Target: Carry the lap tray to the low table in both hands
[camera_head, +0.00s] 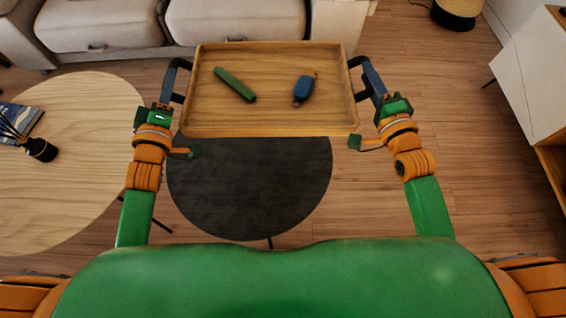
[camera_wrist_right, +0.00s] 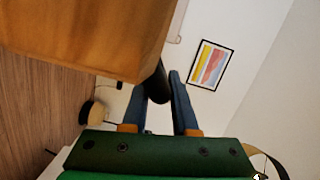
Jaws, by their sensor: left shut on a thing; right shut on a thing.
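The wooden lap tray (camera_head: 275,122) is held up in front of me, above a dark round low table (camera_head: 250,190). A green stick-like item (camera_head: 234,84) and a blue item with a small tan end (camera_head: 303,90) lie on it. My left gripper (camera_head: 178,82) is shut on the tray's dark left handle. My right gripper (camera_head: 366,80) is shut on the right handle. In the right wrist view, the fingers of my right gripper (camera_wrist_right: 166,90) close on the dark handle beside the tray's wooden side (camera_wrist_right: 90,40). The tray hides the far part of the dark table.
A pale round wooden table (camera_head: 70,190) stands at the left, with a book (camera_head: 22,118) and a dark reed diffuser (camera_head: 40,149) on it. A beige sofa (camera_head: 105,25) is beyond. A white cabinet (camera_head: 535,80) is at the right. Wood floor lies between.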

